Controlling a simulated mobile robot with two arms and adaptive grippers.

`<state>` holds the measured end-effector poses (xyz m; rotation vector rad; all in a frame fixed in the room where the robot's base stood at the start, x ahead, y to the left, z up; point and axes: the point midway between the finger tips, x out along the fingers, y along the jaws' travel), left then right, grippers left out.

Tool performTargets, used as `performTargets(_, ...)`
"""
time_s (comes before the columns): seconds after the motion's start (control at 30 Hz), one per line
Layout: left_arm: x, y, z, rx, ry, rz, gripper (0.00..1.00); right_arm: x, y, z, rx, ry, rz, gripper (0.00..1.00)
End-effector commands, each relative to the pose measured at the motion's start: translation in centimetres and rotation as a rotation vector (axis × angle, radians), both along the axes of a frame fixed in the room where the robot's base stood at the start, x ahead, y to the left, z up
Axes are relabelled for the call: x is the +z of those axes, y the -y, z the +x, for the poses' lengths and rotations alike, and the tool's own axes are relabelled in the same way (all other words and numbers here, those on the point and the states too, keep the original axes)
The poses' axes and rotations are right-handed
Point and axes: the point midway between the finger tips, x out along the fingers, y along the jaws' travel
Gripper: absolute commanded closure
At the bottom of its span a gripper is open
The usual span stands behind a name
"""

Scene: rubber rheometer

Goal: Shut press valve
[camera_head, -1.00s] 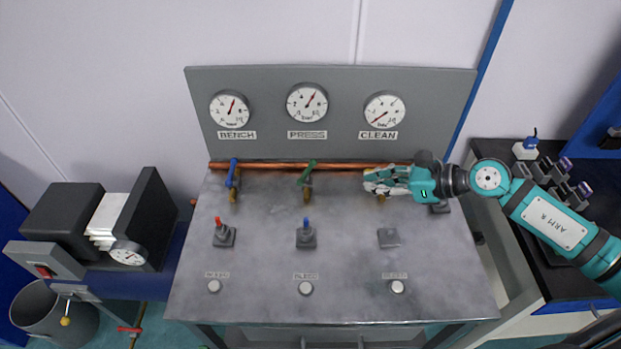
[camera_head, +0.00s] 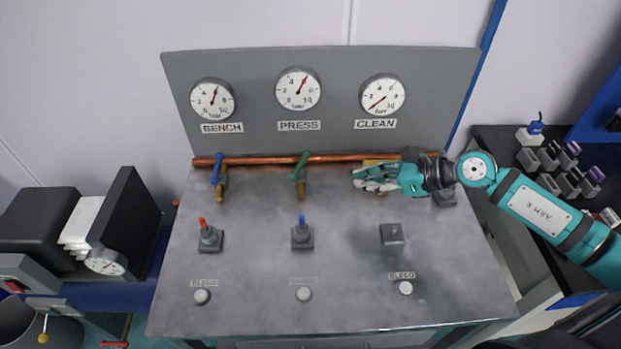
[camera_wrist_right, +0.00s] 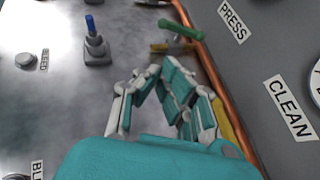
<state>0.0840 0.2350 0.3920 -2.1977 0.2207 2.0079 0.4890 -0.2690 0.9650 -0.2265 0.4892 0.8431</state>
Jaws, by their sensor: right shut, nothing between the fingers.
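The press valve is a brass valve with a green handle (camera_head: 300,166) on the copper pipe, below the PRESS gauge (camera_head: 299,89). Its handle lies roughly across the pipe in the head view, tilted a little. It also shows in the right wrist view (camera_wrist_right: 181,30), ahead of the fingertips. My right gripper (camera_head: 358,179) is shut and empty, to the right of the green handle and apart from it, near the CLEAN valve's place. It also shows in the right wrist view (camera_wrist_right: 147,72). The PRESS needle points up and right. My left gripper is not in view.
A blue-handled valve (camera_head: 217,170) stands to the left on the copper pipe (camera_head: 256,160). Red (camera_head: 207,236) and blue (camera_head: 302,233) toggles and a grey block (camera_head: 391,235) stand on the bench top. The gauge panel rises behind.

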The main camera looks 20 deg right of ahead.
Motion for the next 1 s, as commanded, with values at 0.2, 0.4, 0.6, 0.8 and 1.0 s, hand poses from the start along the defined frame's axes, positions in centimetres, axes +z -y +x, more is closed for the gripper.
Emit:
performTargets(0.2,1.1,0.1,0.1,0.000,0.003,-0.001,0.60,-1.0,-2.1,1.7,0.000,0.003,0.007,1.00)
performTargets(0.4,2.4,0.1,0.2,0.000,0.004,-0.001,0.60,-3.1,-5.0,4.2,0.000,0.001,0.007,1.00)
performTargets(0.6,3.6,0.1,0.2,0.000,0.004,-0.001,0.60,-4.4,-7.6,6.5,0.000,0.002,0.005,1.00)
performTargets(0.8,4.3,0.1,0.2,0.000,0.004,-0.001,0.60,-4.6,-9.2,7.8,0.000,0.001,0.002,1.00)
performTargets(1.0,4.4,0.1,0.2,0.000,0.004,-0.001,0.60,-4.9,-9.6,8.1,0.000,0.001,-0.001,1.00)
